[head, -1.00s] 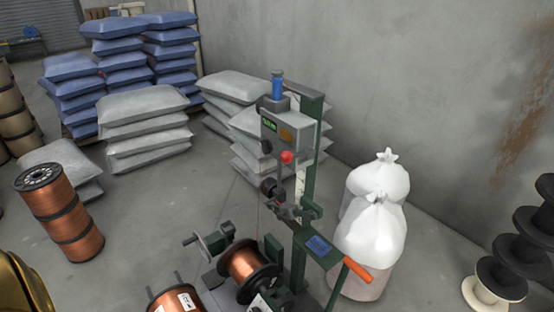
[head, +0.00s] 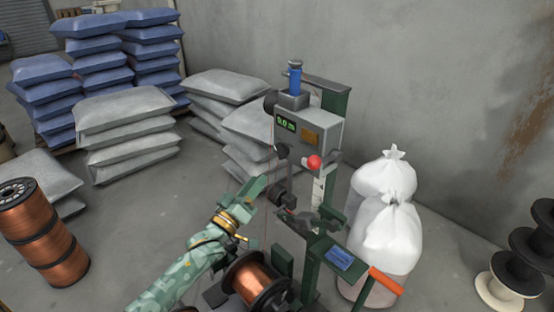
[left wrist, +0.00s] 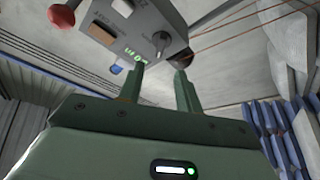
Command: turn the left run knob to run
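The run knob is a dark round knob (head: 282,150) on the lower left of the grey control box (head: 322,132) in the head view. In the left wrist view the knob (left wrist: 161,42) shows a pointer-like grip, just beyond my fingertips. My left gripper (head: 252,192) is below and left of the box in the head view. In the left wrist view its two fingers (left wrist: 159,72) are apart with nothing between them, and the knob is clear of them. My right gripper is in neither view.
A red button (head: 314,162) is beside the knob on the box. A copper spool (head: 254,280) sits low on the machine under my left arm. White sacks (head: 388,235) stand to the right. Stacked grey bags (head: 128,130) are behind, with open floor before them.

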